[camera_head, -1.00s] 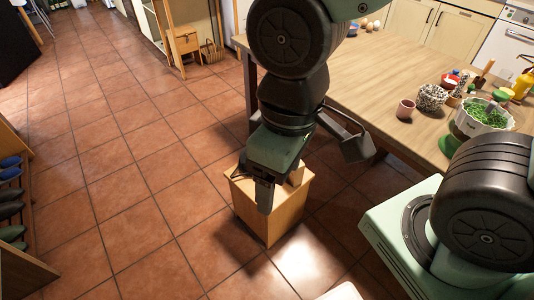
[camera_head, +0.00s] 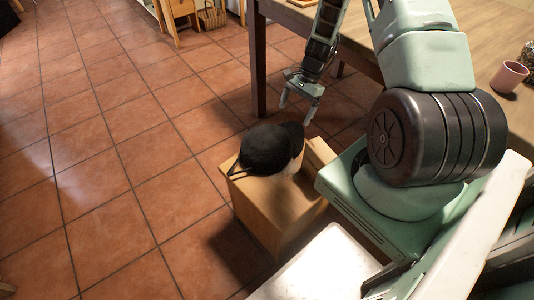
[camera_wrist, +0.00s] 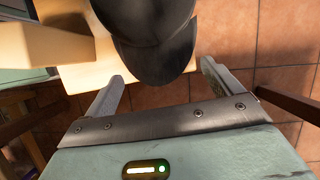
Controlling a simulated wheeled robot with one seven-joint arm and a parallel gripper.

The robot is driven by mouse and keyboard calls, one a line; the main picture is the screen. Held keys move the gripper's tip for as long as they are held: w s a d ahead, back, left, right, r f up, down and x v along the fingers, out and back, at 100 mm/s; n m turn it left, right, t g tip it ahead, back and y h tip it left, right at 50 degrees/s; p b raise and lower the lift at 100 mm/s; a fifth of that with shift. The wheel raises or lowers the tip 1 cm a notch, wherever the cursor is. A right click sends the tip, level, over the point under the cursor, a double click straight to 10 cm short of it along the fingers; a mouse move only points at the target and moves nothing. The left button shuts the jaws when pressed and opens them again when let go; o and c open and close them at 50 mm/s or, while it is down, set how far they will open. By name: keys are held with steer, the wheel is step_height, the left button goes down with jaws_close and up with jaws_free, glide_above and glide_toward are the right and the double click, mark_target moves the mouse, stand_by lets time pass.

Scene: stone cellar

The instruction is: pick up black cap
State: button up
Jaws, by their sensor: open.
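The black cap (camera_head: 265,148) sits on top of a wooden box (camera_head: 258,205), dome up. A dark strap or edge shows at its left, and the brim seems to point right, toward my gripper. My gripper (camera_head: 296,112) is open and empty, just beyond the cap at its upper right. In the wrist view the curved black brim of the cap (camera_wrist: 160,58) is ahead of my open fingers (camera_wrist: 163,78), roughly between their tips. No grip on the cap shows.
A pale block (camera_wrist: 48,42) lies beside the cap on the box. The wooden table (camera_head: 360,35) stands behind at the right, with a pink cup (camera_head: 508,77) on it. The tiled floor (camera_head: 110,150) to the left is clear.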

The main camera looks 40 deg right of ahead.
mark_target(292, 128)
steer(key=f, duration=0.3)
steer(key=shift+s+a+f+b, duration=0.1)
steer(key=shift+s+a+b, duration=0.15)
steer(key=shift+b, duration=0.1)
steer(key=b+x, duration=0.1)
steer(key=x, duration=0.3)
steer(key=shift+s+f, duration=0.15)
steer(key=shift+f, duration=0.2)
steer(key=c, duration=1.1)
